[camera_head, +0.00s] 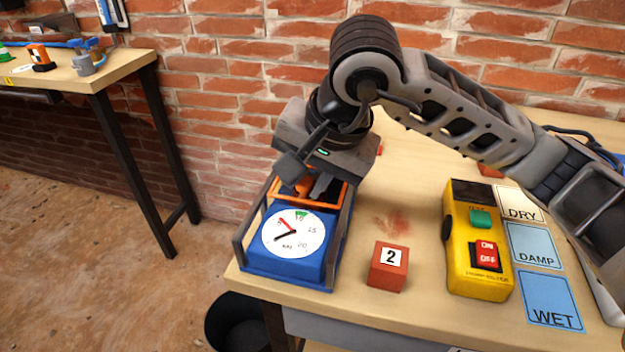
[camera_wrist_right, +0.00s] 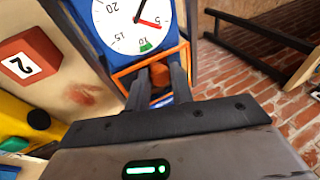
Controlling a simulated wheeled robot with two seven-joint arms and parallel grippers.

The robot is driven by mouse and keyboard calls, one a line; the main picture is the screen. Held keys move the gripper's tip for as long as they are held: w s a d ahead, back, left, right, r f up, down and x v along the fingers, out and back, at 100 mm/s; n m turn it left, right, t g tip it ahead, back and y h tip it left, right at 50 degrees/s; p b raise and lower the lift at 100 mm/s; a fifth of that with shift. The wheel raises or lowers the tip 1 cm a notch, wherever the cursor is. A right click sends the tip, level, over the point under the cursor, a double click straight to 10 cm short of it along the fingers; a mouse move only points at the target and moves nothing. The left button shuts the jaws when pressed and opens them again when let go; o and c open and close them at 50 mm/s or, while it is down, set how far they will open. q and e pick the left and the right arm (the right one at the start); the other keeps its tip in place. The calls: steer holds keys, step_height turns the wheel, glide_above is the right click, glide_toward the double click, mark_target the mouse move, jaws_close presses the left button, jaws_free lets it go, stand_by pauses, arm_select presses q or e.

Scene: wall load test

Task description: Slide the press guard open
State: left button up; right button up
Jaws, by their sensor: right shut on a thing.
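The blue press (camera_head: 285,262) stands at the table's front left corner, with a round white dial (camera_head: 294,232) on its face. Its guard is an orange frame (camera_head: 332,202) at the far side of the dial, between the dark side rails. My right gripper (camera_head: 309,186) reaches down from above onto the guard. In the right wrist view its two fingers (camera_wrist_right: 160,88) are close around an orange knob (camera_wrist_right: 160,74) on the orange guard frame (camera_wrist_right: 127,75). The dial also shows there, beyond the guard. My left gripper is not in view.
A red block marked 2 (camera_head: 388,266) stands right of the press. A yellow meter (camera_head: 477,240) and DRY, DAMP (camera_head: 534,246) and WET cards lie further right. A black bin (camera_head: 238,322) is on the floor below. Another table (camera_head: 88,72) stands at the left. A brick wall is behind.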

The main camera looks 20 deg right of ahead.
steer(key=shift+s+a, duration=0.1)
steer(key=shift+s+a+b, duration=0.15)
steer(key=shift+s+a, duration=0.65)
steer(key=shift+s, duration=0.35)
steer(key=shift+s+a+b, duration=0.2)
steer(key=shift+s+a, duration=0.55)
steer(key=shift+s, duration=0.35)
steer(key=shift+s+a+b, duration=0.15)
steer(key=shift+s+a, duration=0.65)
steer(key=shift+s, duration=0.35)
steer(key=o, duration=0.9)
steer(key=shift+c, duration=0.2)
steer(key=shift+d, duration=0.1)
step_height(320, 180, up, 7)
steer(key=p, duration=0.3)
